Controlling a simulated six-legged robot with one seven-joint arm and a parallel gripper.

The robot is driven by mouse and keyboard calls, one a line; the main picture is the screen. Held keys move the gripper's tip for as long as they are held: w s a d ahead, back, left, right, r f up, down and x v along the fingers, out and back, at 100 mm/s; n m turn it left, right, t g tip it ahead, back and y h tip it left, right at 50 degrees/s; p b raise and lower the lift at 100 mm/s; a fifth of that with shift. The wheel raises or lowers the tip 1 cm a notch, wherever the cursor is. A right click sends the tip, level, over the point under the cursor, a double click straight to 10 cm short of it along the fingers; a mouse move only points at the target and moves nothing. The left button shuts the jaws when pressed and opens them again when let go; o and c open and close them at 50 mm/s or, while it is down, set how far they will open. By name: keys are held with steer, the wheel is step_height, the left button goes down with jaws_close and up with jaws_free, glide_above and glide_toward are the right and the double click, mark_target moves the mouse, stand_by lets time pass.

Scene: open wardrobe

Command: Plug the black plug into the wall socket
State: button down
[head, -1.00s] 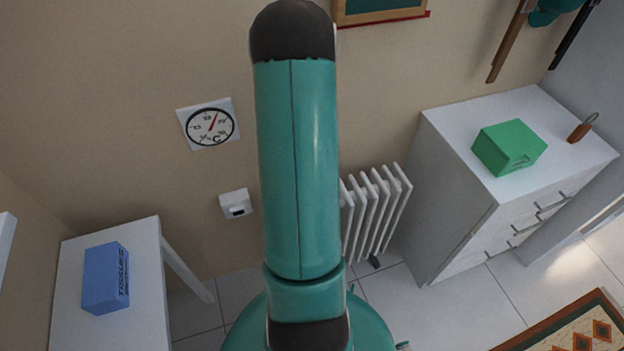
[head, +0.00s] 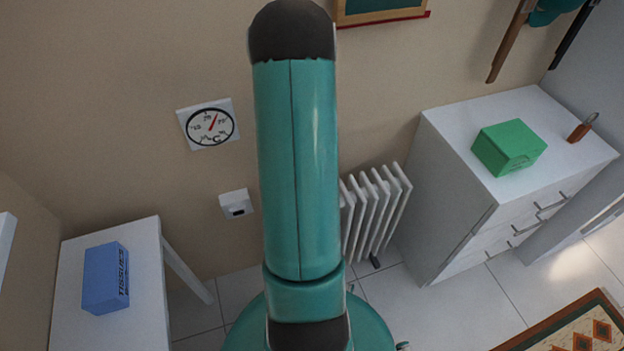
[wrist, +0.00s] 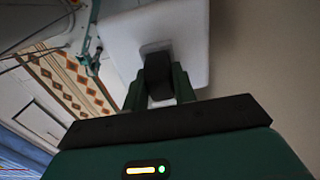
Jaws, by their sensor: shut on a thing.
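My gripper (wrist: 157,86) shows in the wrist view, its two green fingers shut on the black plug (wrist: 158,78). Right beyond the plug is a white square fitting (wrist: 190,42) with a dark recess, which looks like the wall socket. The plug's front end is at or very close to this recess; I cannot tell whether it is in it. In the head view my arm stands across the middle and hides the gripper and plug. A small white box with a dark front (head: 236,204) is on the wall left of my arm; I cannot tell if it is the same fitting.
A white radiator (head: 374,212) stands right of my arm, beside a white drawer unit (head: 455,190) with a green box (head: 508,147) on top. At left, a white table (head: 140,300) carries a blue tissue box (head: 105,278). A dial thermometer (head: 209,124) hangs on the wall.

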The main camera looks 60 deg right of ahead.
steer(key=shift+r, duration=1.15)
stand_by(0.9)
steer(key=shift+r, duration=1.95)
stand_by(0.4)
